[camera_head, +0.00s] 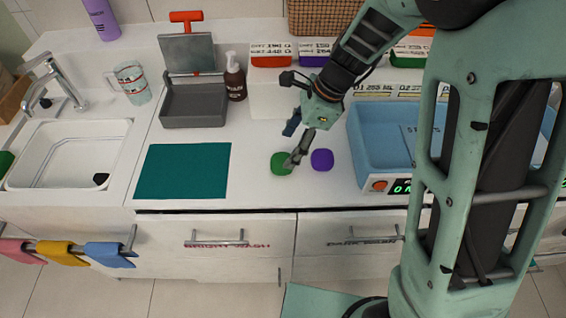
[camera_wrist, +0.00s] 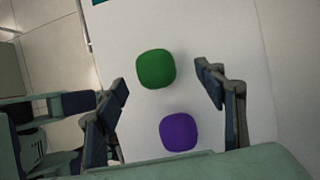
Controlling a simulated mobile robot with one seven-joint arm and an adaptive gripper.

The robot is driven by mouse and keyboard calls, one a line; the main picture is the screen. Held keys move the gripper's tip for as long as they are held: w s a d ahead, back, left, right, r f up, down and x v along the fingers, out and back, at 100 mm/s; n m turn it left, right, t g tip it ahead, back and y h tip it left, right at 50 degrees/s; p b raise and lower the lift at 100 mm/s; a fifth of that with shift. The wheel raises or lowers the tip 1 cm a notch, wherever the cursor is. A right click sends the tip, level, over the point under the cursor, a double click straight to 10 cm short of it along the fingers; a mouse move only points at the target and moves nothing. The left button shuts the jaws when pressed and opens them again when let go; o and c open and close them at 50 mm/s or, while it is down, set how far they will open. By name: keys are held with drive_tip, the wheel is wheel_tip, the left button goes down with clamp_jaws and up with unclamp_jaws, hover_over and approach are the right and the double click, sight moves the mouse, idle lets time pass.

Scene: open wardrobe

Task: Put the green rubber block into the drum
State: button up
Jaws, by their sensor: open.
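The green rubber block (camera_head: 281,164), a rounded block, lies on the white counter near its front edge. In the wrist view the green block (camera_wrist: 156,69) appears between and slightly beyond my fingertips. My gripper (camera_head: 294,143) is open and empty, just above and beside the green block; one finger overlaps the block's right edge in the head view. Both fingers of my gripper (camera_wrist: 162,80) show in the wrist view, spread apart. I cannot tell for sure which container is the drum; a blue tub (camera_head: 362,140) with a lit display stands to the right, partly hidden by my arm.
A purple block (camera_head: 322,159) lies close to the right of the green one. A teal mat (camera_head: 183,171) lies left. Behind it stand a grey open-lidded box (camera_head: 194,122) and a brown pump bottle (camera_head: 235,78). A sink (camera_head: 68,124) is far left. Labelled bins (camera_head: 270,60) line the back.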

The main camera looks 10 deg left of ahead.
sight(283, 158)
drive_tip(key=x, duration=0.2)
drive_tip(key=s+x, duration=0.1)
drive_tip(key=x, duration=0.1)
drive_tip(key=shift+f, duration=0.15)
drive_tip(key=shift+a+f, duration=0.25)
drive_tip(key=shift+f, duration=0.25)
drive_tip(key=c, duration=1.5)
drive_tip(key=shift+o, duration=0.2)
drive_tip(key=shift+r, duration=0.15)
